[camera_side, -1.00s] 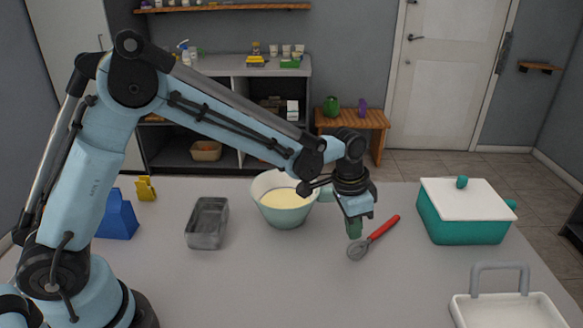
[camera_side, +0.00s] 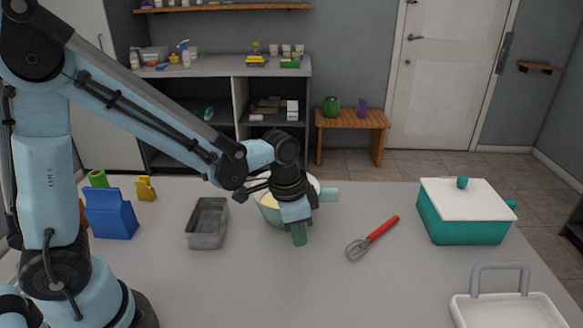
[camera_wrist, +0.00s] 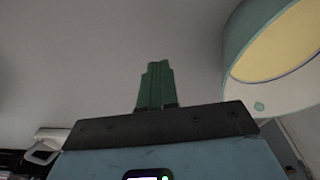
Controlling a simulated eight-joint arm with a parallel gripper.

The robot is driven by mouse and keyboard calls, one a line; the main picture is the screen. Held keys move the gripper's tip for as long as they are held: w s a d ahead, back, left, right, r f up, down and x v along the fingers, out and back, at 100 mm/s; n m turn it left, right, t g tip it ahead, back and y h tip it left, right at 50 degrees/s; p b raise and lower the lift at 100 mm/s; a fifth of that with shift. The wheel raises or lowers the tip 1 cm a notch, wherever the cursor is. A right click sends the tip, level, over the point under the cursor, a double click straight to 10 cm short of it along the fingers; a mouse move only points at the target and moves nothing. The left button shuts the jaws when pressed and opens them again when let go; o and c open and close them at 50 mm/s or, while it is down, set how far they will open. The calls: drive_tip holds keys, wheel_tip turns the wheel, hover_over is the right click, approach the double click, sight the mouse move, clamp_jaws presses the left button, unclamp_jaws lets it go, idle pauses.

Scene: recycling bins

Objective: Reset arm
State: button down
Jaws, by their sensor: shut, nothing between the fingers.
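My gripper (camera_side: 300,236) has green fingers, shut with nothing between them. In the side view it points down over the table, in front of the bowl. In the wrist view my gripper (camera_wrist: 155,82) shows its fingers together over bare grey table. The pale bowl (camera_side: 328,194) with yellowish contents is partly hidden behind my wrist; it also shows in the wrist view (camera_wrist: 245,45) at the upper right.
A red-handled whisk (camera_side: 375,236) lies right of my gripper. A metal tin (camera_side: 208,238) stands to the left, with a blue object (camera_side: 112,215) beyond it. A teal lidded pot (camera_side: 465,222) and a white tray (camera_side: 508,312) are at the right. The front middle table is clear.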

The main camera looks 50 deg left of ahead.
drive_tip(key=shift+s+a, duration=0.1)
drive_tip(key=shift+s, duration=0.1)
drive_tip(key=s+a+r+n+t+y, duration=0.1)
drive_tip(key=s+a+r+n+t, duration=0.4)
drive_tip(key=r, duration=0.4)
drive_tip(key=shift+s+a+r+n+t, duration=0.3)
drive_tip(key=shift+s+a+n, duration=0.4)
drive_tip(key=shift+s, duration=0.25)
